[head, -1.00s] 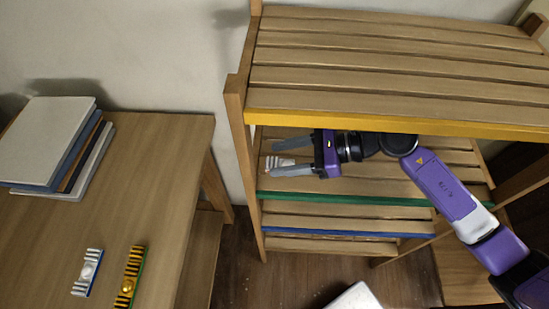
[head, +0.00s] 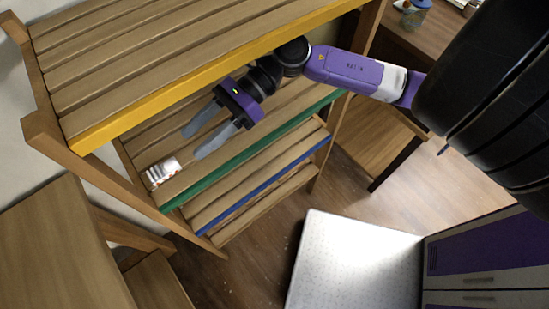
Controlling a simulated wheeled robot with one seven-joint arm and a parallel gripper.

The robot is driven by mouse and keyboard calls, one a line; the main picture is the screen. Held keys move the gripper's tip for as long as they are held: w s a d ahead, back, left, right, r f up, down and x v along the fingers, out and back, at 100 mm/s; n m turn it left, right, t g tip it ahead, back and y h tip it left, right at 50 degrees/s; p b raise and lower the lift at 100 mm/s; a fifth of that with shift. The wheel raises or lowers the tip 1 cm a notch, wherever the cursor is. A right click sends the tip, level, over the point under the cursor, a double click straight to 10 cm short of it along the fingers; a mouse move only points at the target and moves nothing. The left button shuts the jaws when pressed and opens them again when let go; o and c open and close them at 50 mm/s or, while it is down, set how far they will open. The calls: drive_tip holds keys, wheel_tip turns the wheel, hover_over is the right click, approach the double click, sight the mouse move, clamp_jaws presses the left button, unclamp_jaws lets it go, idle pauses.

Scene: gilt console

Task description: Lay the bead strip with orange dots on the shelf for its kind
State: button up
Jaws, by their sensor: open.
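A small pale strip with light and brownish bands (head: 162,172) lies on the green-edged shelf (head: 247,152), near its left end. It is too small to tell whether it has orange dots. My gripper (head: 192,144) is open, with its two grey fingers reaching in over the same shelf, below the yellow-edged top shelf. The fingertips are just right of the strip and apart from it, with nothing between them.
The yellow-edged top shelf (head: 190,75) is bare and sits close above my gripper. A blue-edged shelf (head: 258,182) lies below the green one. A wooden table (head: 55,245) stands at lower left, and a white-topped surface (head: 355,260) at lower right.

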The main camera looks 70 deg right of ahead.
drive_tip(key=s+a+f+n+t+h, duration=0.1)
drive_tip(key=s+a+n+t+h, duration=0.2)
drive_tip(key=s+n, duration=0.6)
drive_tip(key=s+a+f+n+t+h, duration=0.1)
drive_tip(key=s+a+n+t+h, duration=0.2)
drive_tip(key=s+n+h, duration=0.5)
drive_tip(key=s+a+n, duration=0.1)
drive_tip(key=s+n, duration=0.1)
drive_tip(key=n, duration=0.8)
drive_tip(key=shift+a+h, duration=0.3)
drive_tip(key=shift+a, duration=0.05)
